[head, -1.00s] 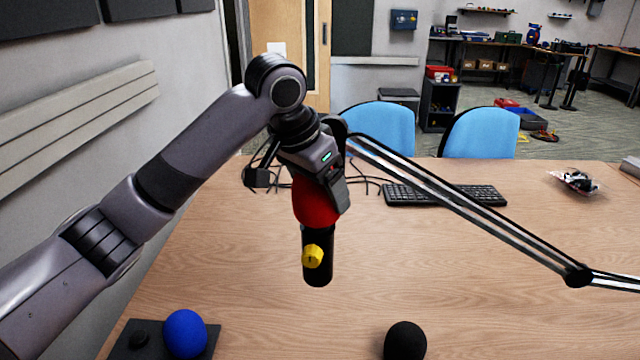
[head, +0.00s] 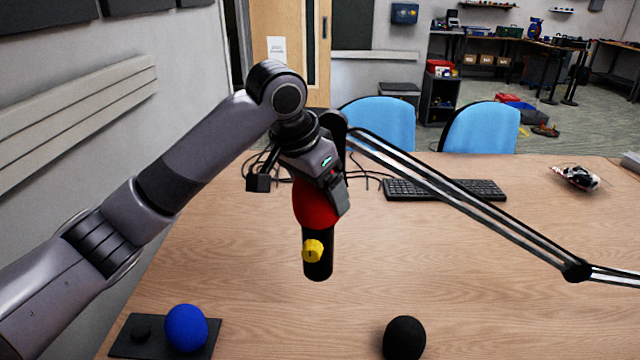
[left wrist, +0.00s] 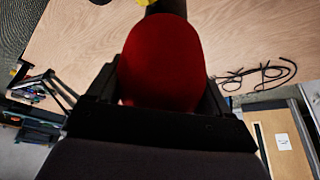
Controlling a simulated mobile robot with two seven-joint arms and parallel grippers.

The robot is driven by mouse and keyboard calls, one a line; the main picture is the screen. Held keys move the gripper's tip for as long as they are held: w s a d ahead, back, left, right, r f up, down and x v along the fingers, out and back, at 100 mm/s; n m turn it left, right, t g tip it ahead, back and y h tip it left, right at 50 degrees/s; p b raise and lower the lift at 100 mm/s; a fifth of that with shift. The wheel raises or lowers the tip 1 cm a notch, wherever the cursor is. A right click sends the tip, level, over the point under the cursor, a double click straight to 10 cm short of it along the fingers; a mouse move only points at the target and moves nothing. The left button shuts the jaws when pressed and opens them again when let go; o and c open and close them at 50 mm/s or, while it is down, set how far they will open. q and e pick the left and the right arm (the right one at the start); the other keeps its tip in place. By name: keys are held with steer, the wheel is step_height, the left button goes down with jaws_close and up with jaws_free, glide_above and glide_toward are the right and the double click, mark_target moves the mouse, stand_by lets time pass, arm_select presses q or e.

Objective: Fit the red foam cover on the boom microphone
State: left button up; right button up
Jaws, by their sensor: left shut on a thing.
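The red foam cover (head: 314,206) sits over the upper end of the black boom microphone (head: 318,266), which hangs upright with a yellow knob (head: 313,250) on its side. My left gripper (head: 325,192) comes down from above and is shut on the red cover. In the left wrist view the red cover (left wrist: 161,60) fills the space between the two dark fingers (left wrist: 160,95). The microphone's top is hidden inside the cover, so how deep it sits cannot be told. My right gripper is not in view.
The boom arm (head: 460,205) runs from behind my gripper to the lower right. A blue foam ball (head: 186,328) stands on a dark stand (head: 140,348), and a black foam ball (head: 404,338) is at the front. A keyboard (head: 445,190) and loose cables (head: 365,178) lie behind.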

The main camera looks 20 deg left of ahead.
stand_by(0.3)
arm_select(q)
steer(key=o, duration=0.9)
steer(key=shift+r+p, duration=0.8)
steer(key=shift+r, duration=2.7)
steer(key=shift+f, duration=0.1)
